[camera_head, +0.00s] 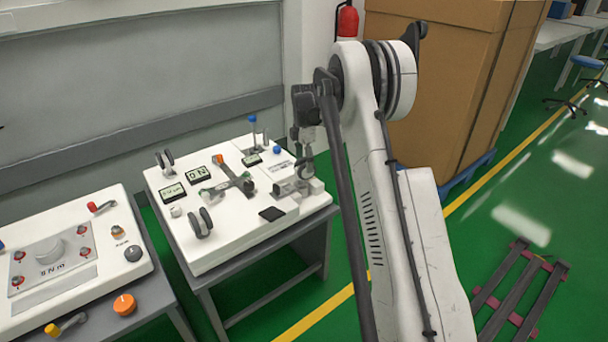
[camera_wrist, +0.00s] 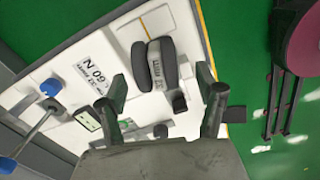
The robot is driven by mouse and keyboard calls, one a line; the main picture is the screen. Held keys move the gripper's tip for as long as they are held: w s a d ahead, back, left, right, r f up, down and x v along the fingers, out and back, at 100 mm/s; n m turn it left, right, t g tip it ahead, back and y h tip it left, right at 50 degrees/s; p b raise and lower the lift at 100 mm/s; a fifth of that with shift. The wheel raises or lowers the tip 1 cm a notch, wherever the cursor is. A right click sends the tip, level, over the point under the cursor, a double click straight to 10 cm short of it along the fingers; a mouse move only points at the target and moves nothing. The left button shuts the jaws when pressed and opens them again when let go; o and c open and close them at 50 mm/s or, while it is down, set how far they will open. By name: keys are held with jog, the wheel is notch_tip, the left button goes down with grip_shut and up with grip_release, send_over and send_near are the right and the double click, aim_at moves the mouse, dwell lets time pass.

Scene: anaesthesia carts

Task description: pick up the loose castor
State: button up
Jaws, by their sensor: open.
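A castor with twin dark grey wheels (camera_wrist: 154,64) shows in the wrist view on the white cart top, near the top's edge. A grey stem or bracket runs down from its wheels. My gripper (camera_wrist: 162,85) is open, with one finger on each side of the castor in the picture; I cannot tell whether either finger touches it. In the head view my gripper (camera_head: 303,158) hangs over the right part of the white cart top (camera_head: 232,240). There the castor under it cannot be told apart clearly from the gripper and the grey blocks.
Other wheel pairs stand at the cart top's left (camera_head: 165,162) and front (camera_head: 200,223). Blue-knobbed levers (camera_head: 252,128) stand at the back. A second white panel (camera_head: 70,260) is at left, with an orange knob (camera_head: 124,305). A large cardboard box (camera_head: 440,85) stands behind my arm.

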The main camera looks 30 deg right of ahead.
aim_at(304, 171)
jog(key=shift+w+f+b, duration=0.2)
jog(key=shift+f+b, duration=0.9)
jog(key=shift+f, duration=1.65)
jog(key=c, duration=1.2)
jog(key=shift+c, duration=0.2)
jog(key=shift+r, duration=0.1)
jog(key=shift+r+p, duration=0.3)
jog(key=shift+r, duration=0.25)
jog(key=r, duration=0.1)
jog(key=r+p, duration=0.1)
jog(key=r, duration=0.1)
jog(key=shift+a+r, duration=0.2)
jog(key=shift+r, duration=0.05)
jog(key=a+r+p, duration=0.3)
jog(key=a+r, duration=0.3)
jog(key=a, duration=0.5)
jog(key=shift+r, duration=0.15)
